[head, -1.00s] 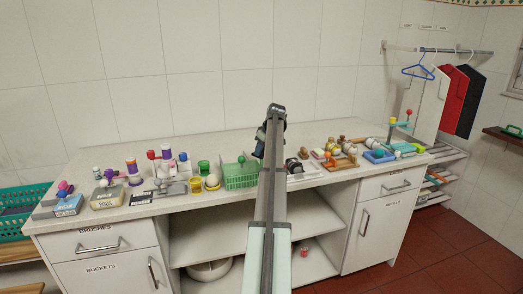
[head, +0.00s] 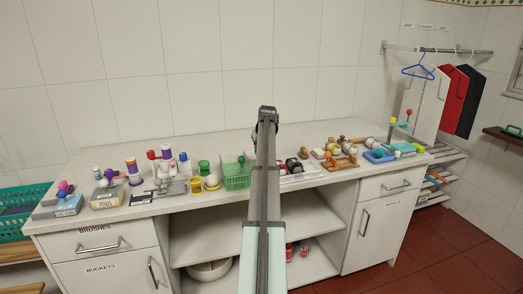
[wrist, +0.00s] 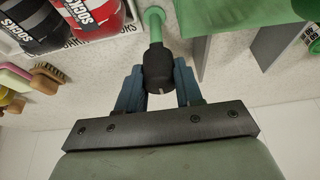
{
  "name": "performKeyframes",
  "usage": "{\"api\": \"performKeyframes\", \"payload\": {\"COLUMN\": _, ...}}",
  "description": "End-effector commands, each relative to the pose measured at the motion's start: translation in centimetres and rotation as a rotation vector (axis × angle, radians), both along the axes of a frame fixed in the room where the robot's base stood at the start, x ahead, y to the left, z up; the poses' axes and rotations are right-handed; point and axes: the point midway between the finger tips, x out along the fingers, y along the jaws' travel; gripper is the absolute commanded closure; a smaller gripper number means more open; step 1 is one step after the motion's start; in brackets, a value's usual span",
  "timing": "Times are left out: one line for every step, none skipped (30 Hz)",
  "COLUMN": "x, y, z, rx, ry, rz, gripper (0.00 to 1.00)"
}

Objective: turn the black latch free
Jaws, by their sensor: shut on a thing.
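The black latch (wrist: 158,66) is a dark, rounded piece on the end of a green rod (wrist: 154,24) in the wrist view. My gripper (wrist: 158,84) has its blue fingers on either side of it, shut on it. The latch's lower end shows between the fingers. In the head view my arm covers the gripper and the latch, so neither can be made out there.
Grey panels (wrist: 194,35) stand close on the right.

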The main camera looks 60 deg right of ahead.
Motion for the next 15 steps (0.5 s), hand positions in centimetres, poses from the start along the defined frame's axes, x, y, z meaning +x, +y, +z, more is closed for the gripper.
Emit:
{"api": "performKeyframes", "payload": {"x": 0.03, "y": 0.00, "z": 0.02, "rx": 0.000, "ry": 0.000, "rz": -0.007, "gripper": 0.95}}
{"api": "performKeyframes", "payload": {"x": 0.04, "y": -0.01, "z": 0.02, "rx": 0.000, "ry": 0.000, "rz": -0.009, "gripper": 0.95}}
{"api": "performKeyframes", "payload": {"x": 0.04, "y": -0.01, "z": 0.02, "rx": 0.000, "ry": 0.000, "rz": -0.012, "gripper": 0.95}}
{"api": "performKeyframes", "payload": {"x": 0.03, "y": 0.00, "z": 0.02, "rx": 0.000, "ry": 0.000, "rz": -0.013, "gripper": 0.95}}
{"api": "performKeyframes", "payload": {"x": 0.04, "y": -0.01, "z": 0.02, "rx": 0.000, "ry": 0.000, "rz": -0.014, "gripper": 0.95}}
{"api": "performKeyframes", "payload": {"x": 0.03, "y": -0.02, "z": 0.02, "rx": 0.001, "ry": -0.001, "rz": -0.015, "gripper": 0.95}}
{"api": "performKeyframes", "payload": {"x": 0.03, "y": -0.02, "z": 0.02, "rx": 0.001, "ry": -0.001, "rz": -0.015, "gripper": 0.95}}
{"api": "performKeyframes", "payload": {"x": 0.03, "y": -0.02, "z": 0.02, "rx": 0.000, "ry": -0.001, "rz": -0.015, "gripper": 0.95}}
{"api": "performKeyframes", "payload": {"x": 0.02, "y": -0.01, "z": 0.02, "rx": 0.000, "ry": -0.001, "rz": -0.015, "gripper": 0.95}}
{"api": "performKeyframes", "payload": {"x": 0.02, "y": -0.01, "z": 0.02, "rx": 0.000, "ry": -0.001, "rz": -0.015, "gripper": 0.95}}
{"api": "performKeyframes", "payload": {"x": 0.02, "y": -0.01, "z": 0.03, "rx": 0.000, "ry": -0.001, "rz": -0.015, "gripper": 0.95}}
{"api": "performKeyframes", "payload": {"x": 0.02, "y": -0.01, "z": 0.03, "rx": 0.000, "ry": -0.001, "rz": -0.015, "gripper": 0.95}}
{"api": "performKeyframes", "payload": {"x": 0.02, "y": -0.01, "z": 0.03, "rx": 0.000, "ry": -0.001, "rz": -0.015, "gripper": 0.95}}
{"api": "performKeyframes", "payload": {"x": 0.02, "y": -0.01, "z": 0.02, "rx": 0.000, "ry": -0.001, "rz": -0.015, "gripper": 0.64}}
{"api": "performKeyframes", "payload": {"x": 0.02, "y": 0.00, "z": 0.02, "rx": 0.000, "ry": -0.001, "rz": -0.015, "gripper": 0.60}}
